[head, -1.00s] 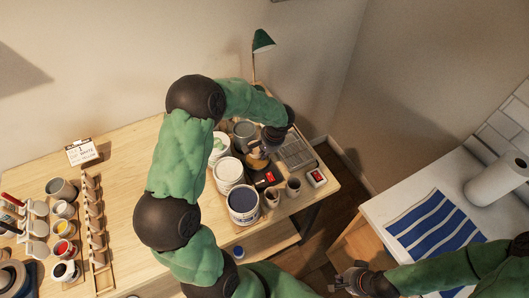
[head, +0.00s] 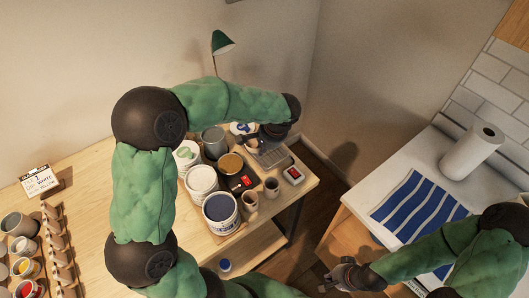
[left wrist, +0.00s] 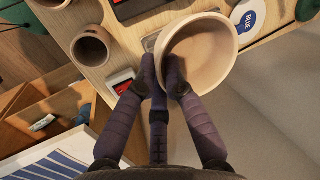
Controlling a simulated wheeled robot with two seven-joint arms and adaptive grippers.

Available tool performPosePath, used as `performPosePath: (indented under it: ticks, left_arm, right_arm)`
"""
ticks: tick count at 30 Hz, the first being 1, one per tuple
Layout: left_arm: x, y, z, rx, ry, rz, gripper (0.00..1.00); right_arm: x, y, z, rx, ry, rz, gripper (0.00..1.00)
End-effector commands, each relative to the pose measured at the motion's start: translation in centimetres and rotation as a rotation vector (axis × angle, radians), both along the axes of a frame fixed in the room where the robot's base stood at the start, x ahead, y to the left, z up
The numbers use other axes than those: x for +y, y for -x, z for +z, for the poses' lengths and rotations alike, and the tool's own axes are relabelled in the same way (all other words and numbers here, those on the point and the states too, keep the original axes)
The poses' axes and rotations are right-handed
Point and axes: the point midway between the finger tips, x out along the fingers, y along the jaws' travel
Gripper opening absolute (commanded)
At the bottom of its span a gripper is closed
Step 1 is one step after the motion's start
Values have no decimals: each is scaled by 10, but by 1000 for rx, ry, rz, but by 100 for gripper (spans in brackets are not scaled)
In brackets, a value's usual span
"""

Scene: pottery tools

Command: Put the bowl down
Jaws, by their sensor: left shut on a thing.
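The beige bowl (left wrist: 204,50) is in the left wrist view, its open mouth facing the camera. My left gripper (left wrist: 162,76) is shut on its near rim, one finger inside and one outside. In the head view my left gripper (head: 262,143) is over the far right part of the wooden table (head: 95,205), by a grey rack (head: 273,157). The bowl is mostly hidden there by my wrist. I cannot tell whether its base touches anything. My right gripper (head: 336,277) is low, in front of the white counter, and looks empty; its finger opening is unclear.
Two clay cups (head: 271,187) and a red-topped device (head: 293,174) stand near the table's right edge. Open glaze buckets (head: 220,209) and an ochre jar (head: 231,165) are left of the gripper.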

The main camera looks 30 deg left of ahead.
Motion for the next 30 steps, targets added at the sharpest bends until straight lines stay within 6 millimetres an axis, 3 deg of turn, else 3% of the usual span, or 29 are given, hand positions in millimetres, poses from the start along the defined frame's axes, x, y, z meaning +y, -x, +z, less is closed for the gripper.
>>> performPosePath:
  ticks: [4, 8, 19, 24, 30]
  left_arm:
    - [-11, -1, 8, -1, -10, -46, 0]
    - [-6, -13, 3, 2, -13, -51, 0]
    - [29, -80, -31, 2, -13, -50, 0]
    - [39, -101, -61, 3, -12, -51, 0]
    - [47, -116, -80, 1, -12, -52, 0]
  right_arm:
    - [0, 0, -7, 0, 0, 0, 0]
    - [0, 0, -8, 0, 0, 0, 0]
    - [0, 0, -10, 0, 0, 0, 0]
    - [0, 0, -14, 0, 0, 0, 0]
    - [0, 0, -16, 0, 0, 0, 0]
